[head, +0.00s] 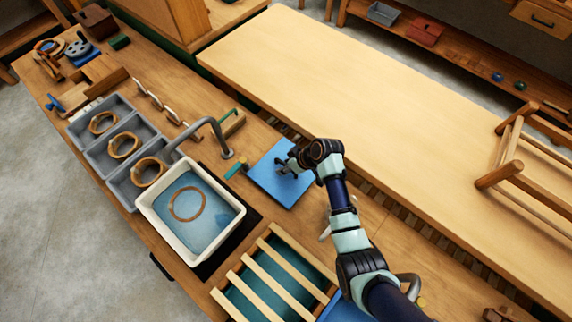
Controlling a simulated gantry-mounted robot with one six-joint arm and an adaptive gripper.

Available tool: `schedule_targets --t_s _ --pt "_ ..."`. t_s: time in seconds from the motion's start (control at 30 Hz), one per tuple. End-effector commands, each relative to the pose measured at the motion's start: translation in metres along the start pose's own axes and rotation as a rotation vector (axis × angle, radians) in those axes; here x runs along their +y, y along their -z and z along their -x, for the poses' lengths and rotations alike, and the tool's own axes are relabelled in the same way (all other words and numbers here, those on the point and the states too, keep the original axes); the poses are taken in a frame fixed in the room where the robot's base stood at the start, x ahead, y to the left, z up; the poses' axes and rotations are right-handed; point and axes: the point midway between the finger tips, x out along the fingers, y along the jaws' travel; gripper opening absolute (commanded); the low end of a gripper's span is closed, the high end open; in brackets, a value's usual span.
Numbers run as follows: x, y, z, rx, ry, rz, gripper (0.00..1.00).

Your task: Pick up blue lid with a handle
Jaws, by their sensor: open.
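A flat square blue panel (268,186), which looks like the blue lid, lies on the wooden bench right of the sink faucet. I cannot make out its handle; part of the panel is covered by my gripper. My gripper (281,169) is open and over the upper part of the blue panel, with its fingers pointing left. I cannot tell from this view whether the fingers touch it. My arm reaches in from the bottom right.
A white basin (239,212) of water with a ring in it stands left of the panel, with a curved grey faucet (216,127) behind it. A slatted rack (235,299) is in front. Grey trays (75,128) hold rings.

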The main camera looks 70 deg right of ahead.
Motion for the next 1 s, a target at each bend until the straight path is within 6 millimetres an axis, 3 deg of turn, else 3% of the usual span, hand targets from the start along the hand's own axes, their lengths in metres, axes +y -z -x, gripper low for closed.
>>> schedule_targets --t_s 0.07,0.3,0.33,0.77,1.0 --pt "0.0 0.001 0.001 0.0 0.0 0.0 0.42" --pt "0.0 0.0 0.001 0.0 0.0 0.0 0.02" --pt "0.0 0.001 0.001 0.0 0.0 0.0 0.0" --pt "-0.001 0.003 0.004 0.001 0.0 0.001 0.0" --pt "-0.005 0.022 0.035 0.004 -0.002 0.002 0.0"
